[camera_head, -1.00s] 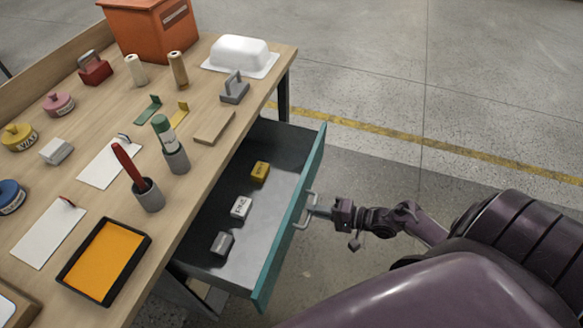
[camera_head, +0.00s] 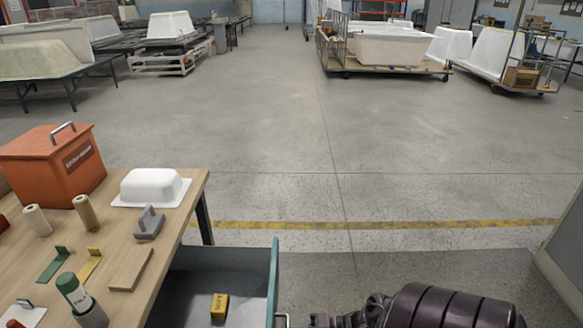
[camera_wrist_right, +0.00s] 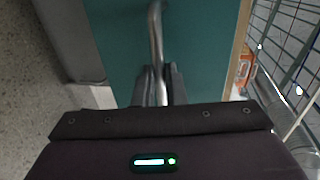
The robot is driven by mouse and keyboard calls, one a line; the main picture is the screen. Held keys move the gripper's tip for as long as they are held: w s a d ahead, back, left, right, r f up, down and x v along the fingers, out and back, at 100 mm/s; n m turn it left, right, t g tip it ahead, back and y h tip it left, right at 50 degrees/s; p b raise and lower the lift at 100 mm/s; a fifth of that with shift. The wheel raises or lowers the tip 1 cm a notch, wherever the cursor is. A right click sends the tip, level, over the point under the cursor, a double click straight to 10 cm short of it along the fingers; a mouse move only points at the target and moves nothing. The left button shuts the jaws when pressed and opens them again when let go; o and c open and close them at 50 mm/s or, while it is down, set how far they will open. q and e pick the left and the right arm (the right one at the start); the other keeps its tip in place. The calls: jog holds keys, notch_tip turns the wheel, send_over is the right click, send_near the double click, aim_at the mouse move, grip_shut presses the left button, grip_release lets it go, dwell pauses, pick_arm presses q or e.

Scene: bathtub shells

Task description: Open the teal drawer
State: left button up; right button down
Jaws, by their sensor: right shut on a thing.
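The teal drawer (camera_head: 273,285) stands pulled out from the workbench in the head view, with its dark inside showing. A yellow block (camera_head: 219,306) lies in it. In the right wrist view the teal drawer front (camera_wrist_right: 205,60) fills the middle, with a metal bar handle (camera_wrist_right: 156,40) running up it. My right gripper (camera_wrist_right: 161,86) is shut on this handle, one finger on each side. In the head view only a little of the handle (camera_head: 283,320) shows at the bottom edge, beside my right arm. My left gripper is not in view.
The wooden workbench (camera_head: 150,262) holds an orange box (camera_head: 52,165), a white tub model (camera_head: 152,187), a grey tool (camera_head: 149,222) and several small items. Open concrete floor lies beyond and right of the drawer. A grey panel (camera_head: 563,245) stands at the right edge.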

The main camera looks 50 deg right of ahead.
jog(key=c, duration=1.5)
grip_release()
jog(key=v, duration=0.7)
jog(key=shift+s+d, duration=0.25)
jog(key=shift+s, duration=0.05)
